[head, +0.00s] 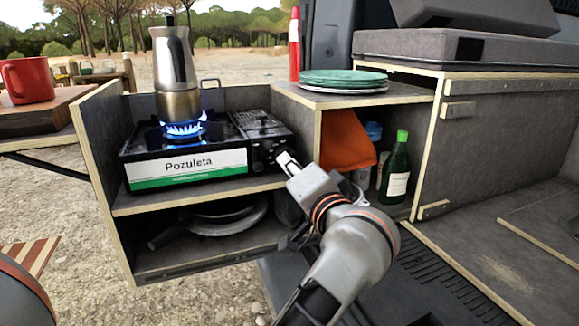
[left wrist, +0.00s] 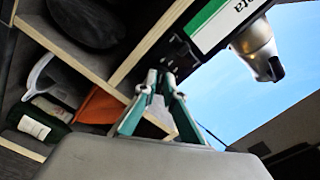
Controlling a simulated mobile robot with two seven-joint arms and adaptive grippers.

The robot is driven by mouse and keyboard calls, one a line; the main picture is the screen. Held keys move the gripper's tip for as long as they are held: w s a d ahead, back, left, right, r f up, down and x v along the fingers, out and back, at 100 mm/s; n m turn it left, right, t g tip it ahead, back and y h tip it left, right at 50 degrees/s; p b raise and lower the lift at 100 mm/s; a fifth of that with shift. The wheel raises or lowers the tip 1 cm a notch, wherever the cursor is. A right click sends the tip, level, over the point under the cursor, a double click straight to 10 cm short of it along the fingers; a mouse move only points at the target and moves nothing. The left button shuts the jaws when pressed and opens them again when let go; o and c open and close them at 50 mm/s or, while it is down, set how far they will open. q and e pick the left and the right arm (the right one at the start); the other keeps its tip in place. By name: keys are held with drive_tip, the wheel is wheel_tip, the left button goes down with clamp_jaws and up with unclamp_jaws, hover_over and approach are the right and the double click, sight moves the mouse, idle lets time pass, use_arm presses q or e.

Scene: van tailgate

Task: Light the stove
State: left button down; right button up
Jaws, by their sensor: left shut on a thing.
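The black camping stove (head: 272,134) sits on the upper shelf of the open kitchen box, with a white and green "Pozuleta" label on its front. A ring of blue flame (head: 184,129) burns on it under a metal moka pot (head: 176,72). My left gripper (head: 284,160) is at the right end of the stove's front, shut on the stove's knob. The knob itself is mostly hidden by the fingers. In the left wrist view, my left gripper's fingers (left wrist: 160,80) close together by the stove's front panel, and the pot (left wrist: 256,50) shows upside down. My right gripper is not in view.
Green plates (head: 342,78) lie on the shelf to the right. Below them are an orange cloth (head: 345,146) and a green bottle (head: 396,168). Pans (head: 228,217) lie on the lower shelf. A red mug (head: 27,80) stands on a wooden board at left.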

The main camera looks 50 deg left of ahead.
use_arm(q)
drive_tip(key=c, duration=2.1)
unclamp_jaws()
drive_tip(key=shift+c, duration=0.2)
drive_tip(key=shift+d, duration=0.1)
drive_tip(key=v, duration=1.2)
